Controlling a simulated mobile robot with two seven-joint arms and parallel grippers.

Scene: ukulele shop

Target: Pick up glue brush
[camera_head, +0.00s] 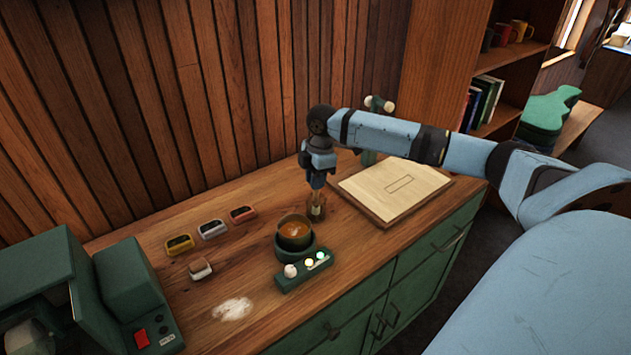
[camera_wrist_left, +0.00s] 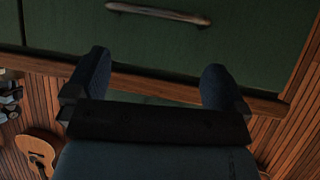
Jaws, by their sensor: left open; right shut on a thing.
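My right gripper (camera_head: 318,180) points down over the workbench and is shut on the glue brush (camera_head: 316,206). The brush hangs upright with its tip low, close behind a dark glue pot (camera_head: 293,245) holding brown liquid. I cannot tell whether the brush tip touches the bench. My left gripper (camera_wrist_left: 155,80) shows only in the left wrist view. Its two dark fingers are wide apart with nothing between them, in front of a green cabinet front.
A green box with lit knobs (camera_head: 305,271) stands before the pot. A pale board (camera_head: 395,188) lies to its right. Yellow (camera_head: 179,245), white (camera_head: 212,229) and red (camera_head: 242,214) small items sit left. A green machine (camera_head: 135,290) occupies the bench's left end.

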